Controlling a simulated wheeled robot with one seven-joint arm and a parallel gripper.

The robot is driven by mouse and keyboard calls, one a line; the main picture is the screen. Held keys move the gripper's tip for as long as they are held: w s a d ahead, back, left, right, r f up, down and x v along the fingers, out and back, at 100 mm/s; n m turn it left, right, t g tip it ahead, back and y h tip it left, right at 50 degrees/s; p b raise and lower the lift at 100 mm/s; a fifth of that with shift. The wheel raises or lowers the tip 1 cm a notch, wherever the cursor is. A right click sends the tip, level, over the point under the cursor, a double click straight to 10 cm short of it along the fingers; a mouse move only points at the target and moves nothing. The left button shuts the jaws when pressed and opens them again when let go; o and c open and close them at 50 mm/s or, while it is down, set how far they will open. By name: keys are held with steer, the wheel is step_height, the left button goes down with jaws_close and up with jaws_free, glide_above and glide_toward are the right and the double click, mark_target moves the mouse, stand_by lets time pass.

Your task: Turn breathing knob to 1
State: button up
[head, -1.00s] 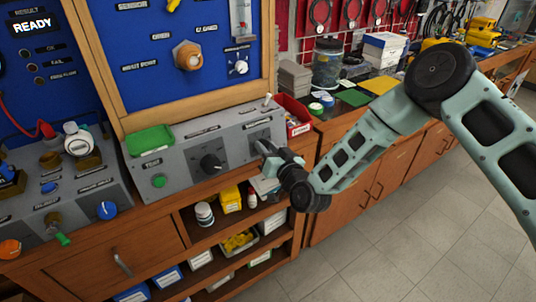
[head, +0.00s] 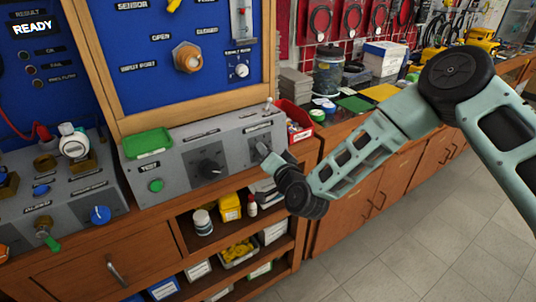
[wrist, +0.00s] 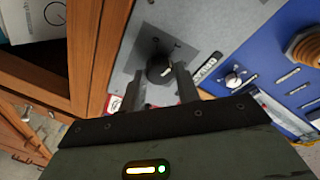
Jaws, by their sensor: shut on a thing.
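A black knob (wrist: 158,70) on a grey plate shows in the wrist view, between my fingertips. Its label is too small to read, and I cannot tell its exact pointer setting. My gripper (wrist: 163,82) is shut on this knob, with one finger on each side. In the head view my gripper (head: 264,154) is at the right end of the sloped grey panel (head: 178,177), and hides the knob there. Another black knob (head: 209,169) sits at the middle of the same panel, clear of my gripper.
A green tray (head: 148,143) lies on the panel's left top, above a green button (head: 156,186). A red bin (head: 297,120) stands close to the panel's right end. Open shelves with bottles and boxes lie below. The floor at right is clear.

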steer(key=o, duration=1)
steer(key=b+v, duration=0.3)
steer(key=v, duration=1.4)
steer(key=shift+s+d, duration=0.15)
steer(key=shift+d, duration=0.05)
steer(key=shift+a, duration=0.1)
